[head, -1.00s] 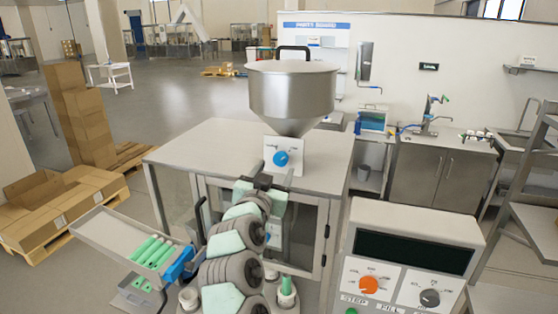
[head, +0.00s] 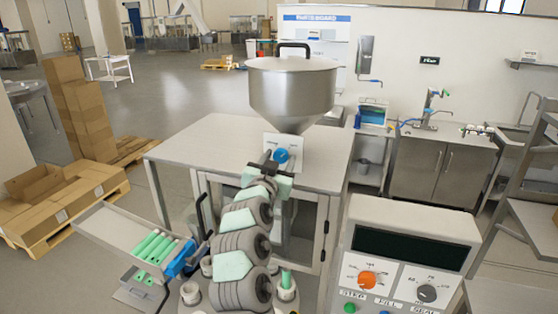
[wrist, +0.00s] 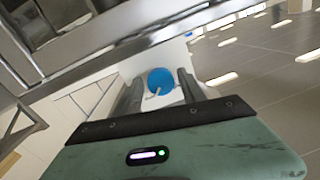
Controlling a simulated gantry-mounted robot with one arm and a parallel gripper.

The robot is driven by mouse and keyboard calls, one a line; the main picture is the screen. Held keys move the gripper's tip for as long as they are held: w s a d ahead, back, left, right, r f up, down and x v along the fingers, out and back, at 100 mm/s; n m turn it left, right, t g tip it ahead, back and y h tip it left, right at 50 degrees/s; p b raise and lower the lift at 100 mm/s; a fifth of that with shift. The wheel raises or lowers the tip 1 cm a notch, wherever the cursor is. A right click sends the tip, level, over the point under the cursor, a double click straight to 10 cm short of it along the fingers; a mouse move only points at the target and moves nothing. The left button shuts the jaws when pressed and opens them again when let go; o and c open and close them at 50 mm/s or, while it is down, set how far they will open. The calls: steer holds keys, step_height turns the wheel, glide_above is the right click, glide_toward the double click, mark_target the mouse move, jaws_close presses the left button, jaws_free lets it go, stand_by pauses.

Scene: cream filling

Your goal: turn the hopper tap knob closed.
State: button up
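The hopper tap knob (head: 281,156) is a blue round knob on a white plate (head: 299,150) below the steel hopper (head: 292,92). In the wrist view the blue knob (wrist: 161,80) lies between and beyond the two dark fingers, with a pale pointer at its lower left. My gripper (head: 272,160) is right in front of the knob, its fingers apart, one to each side. I cannot tell whether the fingers touch the knob. The lower part of the plate is hidden behind my gripper in the head view.
The hopper stands on a grey metal cabinet (head: 210,150). A control panel (head: 405,245) with an orange knob is at the lower right. A tray (head: 125,228) with green tubes is at the lower left. Cardboard boxes (head: 85,120) stand at the far left.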

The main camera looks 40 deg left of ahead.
jaws_close()
stand_by(0.3)
steer(key=shift+n, duration=0.4)
steer(key=n, duration=0.2)
steer(key=shift+r+n+b, duration=0.15)
steer(key=shift+n+b, duration=0.2)
steer(key=shift+n, duration=0.05)
steer(key=n+p, duration=0.2)
steer(key=n, duration=0.3)
steer(key=shift+r+h+p, duration=0.1)
steer(key=shift+h+p, duration=0.2)
steer(key=n+p, duration=0.3)
steer(key=n, duration=0.2)
steer(key=shift+r+h, duration=0.15)
steer(key=shift+h, duration=0.15)
steer(key=shift+n+p, duration=1.2)
steer(key=shift+n, duration=0.6)
steer(key=shift+f, duration=0.2)
steer(key=shift+o, duration=1.3)
jaws_free()
